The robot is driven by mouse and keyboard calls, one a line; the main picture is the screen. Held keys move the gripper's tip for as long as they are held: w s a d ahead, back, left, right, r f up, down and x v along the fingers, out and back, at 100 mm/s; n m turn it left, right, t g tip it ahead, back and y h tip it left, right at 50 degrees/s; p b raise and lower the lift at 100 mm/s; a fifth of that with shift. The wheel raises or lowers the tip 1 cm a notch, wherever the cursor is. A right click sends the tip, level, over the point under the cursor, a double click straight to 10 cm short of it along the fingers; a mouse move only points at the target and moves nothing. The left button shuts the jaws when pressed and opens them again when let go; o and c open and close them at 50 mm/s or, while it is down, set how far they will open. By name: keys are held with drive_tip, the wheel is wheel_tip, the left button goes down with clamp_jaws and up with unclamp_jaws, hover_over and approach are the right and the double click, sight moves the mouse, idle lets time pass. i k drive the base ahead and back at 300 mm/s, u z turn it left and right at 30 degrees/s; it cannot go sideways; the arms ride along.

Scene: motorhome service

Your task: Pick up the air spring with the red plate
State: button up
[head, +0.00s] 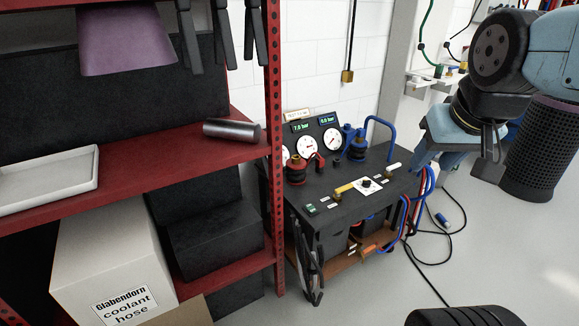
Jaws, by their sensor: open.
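The air spring with the red plate (296,172) stands upright on the left part of the black test cart's top (325,213), in front of the gauges.
A red shelf rack (275,150) stands close at the left, holding a white tray (50,180), a grey cylinder (231,130) and a coolant hose box (110,255). A gauge panel (318,138) backs the cart.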

sight(296, 168)
drive_tip(key=i, duration=0.9)
drive_tip(key=z, duration=0.05)
